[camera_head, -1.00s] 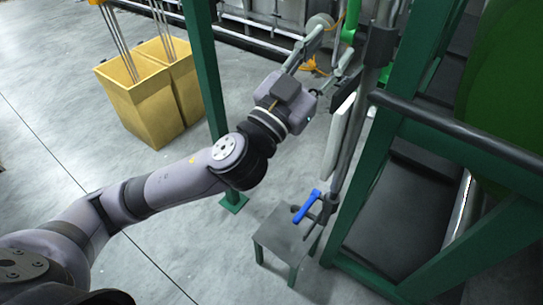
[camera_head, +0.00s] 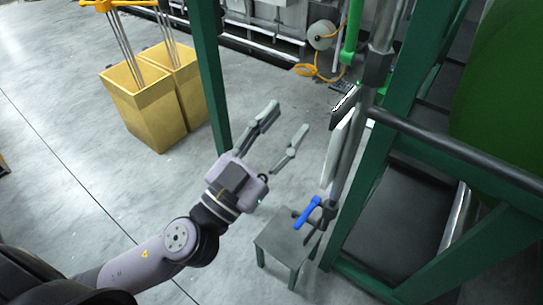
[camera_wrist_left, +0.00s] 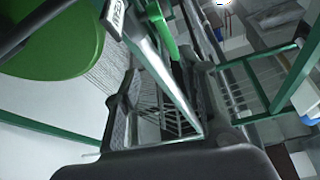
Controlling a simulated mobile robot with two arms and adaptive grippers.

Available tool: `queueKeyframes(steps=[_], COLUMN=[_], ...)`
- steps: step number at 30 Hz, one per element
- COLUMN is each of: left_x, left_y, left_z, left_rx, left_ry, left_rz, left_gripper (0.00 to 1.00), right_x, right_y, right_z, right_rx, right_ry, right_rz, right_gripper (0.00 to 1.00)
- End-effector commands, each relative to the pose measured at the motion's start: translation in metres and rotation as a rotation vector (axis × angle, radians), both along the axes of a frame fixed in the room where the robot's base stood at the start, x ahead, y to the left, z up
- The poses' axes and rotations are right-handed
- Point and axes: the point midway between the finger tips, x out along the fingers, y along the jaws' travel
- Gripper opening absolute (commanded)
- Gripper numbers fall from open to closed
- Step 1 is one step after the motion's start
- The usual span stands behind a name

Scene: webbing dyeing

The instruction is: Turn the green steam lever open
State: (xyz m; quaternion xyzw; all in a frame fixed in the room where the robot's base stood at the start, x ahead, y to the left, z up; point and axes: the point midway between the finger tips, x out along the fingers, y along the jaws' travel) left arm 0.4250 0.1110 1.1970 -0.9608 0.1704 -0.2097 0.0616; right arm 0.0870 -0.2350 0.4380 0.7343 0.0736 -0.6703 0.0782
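The green steam lever (camera_head: 351,35) hangs along the upright grey pipe at the top of the head view, its long axis near vertical. A green bar, likely this lever, also shows in the wrist view (camera_wrist_left: 162,28). My left gripper (camera_head: 287,120) is open and empty, its two grey fingers spread and pointing up and right. It is below and left of the lever, clearly apart from it. My right gripper is in neither view.
A blue handle (camera_head: 308,212) sits low on the pipe above a small grey stool (camera_head: 286,240). A white panel (camera_head: 337,152) and green frame posts (camera_head: 210,75) stand near the arm. Yellow bins (camera_head: 146,103) are at upper left. The green drum (camera_head: 505,95) is at right.

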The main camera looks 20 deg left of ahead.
Motion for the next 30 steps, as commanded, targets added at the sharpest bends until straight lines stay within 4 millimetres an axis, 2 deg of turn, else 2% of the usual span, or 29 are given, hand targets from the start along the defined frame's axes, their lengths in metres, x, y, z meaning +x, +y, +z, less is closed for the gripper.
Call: queueKeyframes(steps=[6,21,30], left_x=[-0.019,0.023,0.034], left_y=[0.008,0.021,0.028], left_z=[-0.010,-0.103,-0.135], left_rx=[0.008,0.093,0.122], left_ry=[0.015,0.162,0.220], left_rz=[0.002,0.080,0.106], left_gripper=[0.38,0.38,0.38], right_x=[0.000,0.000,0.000], right_y=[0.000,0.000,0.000], right_z=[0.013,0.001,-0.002], right_rx=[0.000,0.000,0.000], right_ry=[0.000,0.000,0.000], right_rz=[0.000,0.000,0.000], right_gripper=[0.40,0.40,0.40])
